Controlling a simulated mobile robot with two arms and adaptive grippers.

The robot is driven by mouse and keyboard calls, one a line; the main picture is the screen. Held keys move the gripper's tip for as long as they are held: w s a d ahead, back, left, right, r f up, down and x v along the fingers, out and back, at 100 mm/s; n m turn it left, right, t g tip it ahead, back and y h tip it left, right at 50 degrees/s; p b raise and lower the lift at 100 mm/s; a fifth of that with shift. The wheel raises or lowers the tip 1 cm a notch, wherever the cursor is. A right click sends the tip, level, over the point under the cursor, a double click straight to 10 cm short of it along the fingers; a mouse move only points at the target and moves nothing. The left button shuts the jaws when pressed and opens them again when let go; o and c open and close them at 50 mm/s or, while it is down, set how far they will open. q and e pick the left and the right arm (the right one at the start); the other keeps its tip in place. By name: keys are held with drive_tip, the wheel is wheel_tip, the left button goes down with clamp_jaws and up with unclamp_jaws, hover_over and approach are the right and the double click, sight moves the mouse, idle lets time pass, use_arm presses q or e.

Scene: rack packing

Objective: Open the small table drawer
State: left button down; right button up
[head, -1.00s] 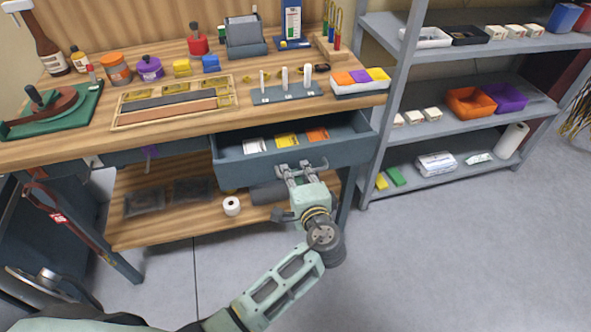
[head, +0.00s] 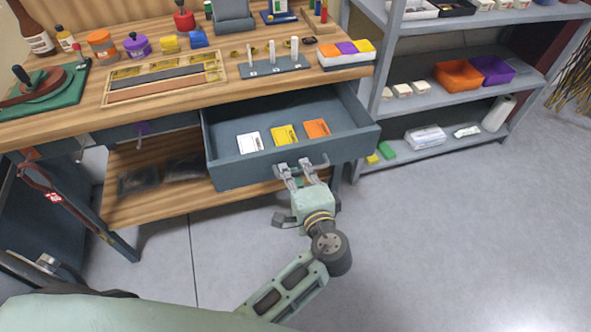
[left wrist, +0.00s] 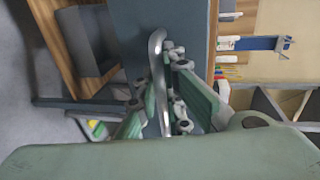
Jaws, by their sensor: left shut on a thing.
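The small table drawer (head: 228,170) is blue-grey and stands pulled out under the wooden table top. A white, a yellow (head: 285,136) and an orange card lie flat inside it. Its metal bar handle (head: 318,163) is on the front face, and the handle also shows in the left wrist view (left wrist: 157,75). My left gripper (head: 302,170) is shut on the handle; its fingers (left wrist: 172,90) sit on both sides of the bar in the left wrist view. My right gripper is not in view.
The table top (head: 60,118) holds jars, a wooden tray, a peg stand (head: 275,67) and a tri-coloured box. A grey shelf unit (head: 440,110) with bins stands to the right. A lower wooden shelf (head: 150,205) lies under the drawer. The floor in front is clear.

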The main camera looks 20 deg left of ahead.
use_arm(q)
drive_tip(key=c, duration=2.1)
unclamp_jaws()
drive_tip(key=v, duration=0.7)
drive_tip(key=shift+s+d, duration=0.15)
drive_tip(key=shift+s, duration=0.05)
drive_tip(key=s+a+f+m+g+h, duration=0.1)
drive_tip(key=s+f+g+h, duration=0.25)
drive_tip(key=f, duration=1.15)
drive_tip(key=s+f+g+h, duration=0.25)
drive_tip(key=s+f, duration=0.25)
drive_tip(key=f, duration=1.1)
drive_tip(key=s+a+f+n+g+h, duration=0.1)
drive_tip(key=s+a+f+n+g, duration=0.1)
drive_tip(key=s+f, duration=0.4)
drive_tip(key=s+a+f+n+g+h, duration=0.1)
drive_tip(key=s+a+f+n, duration=0.3)
drive_tip(key=s, duration=0.9)
drive_tip(key=s+a+f+n+g, duration=0.3)
drive_tip(key=s+a+f, duration=0.3)
drive_tip(key=s+f, duration=0.3)
drive_tip(key=shift+s+f+n+h+p, duration=0.15)
drive_tip(key=shift+s+n+h+p, duration=0.2)
drive_tip(key=shift+s, duration=0.35)
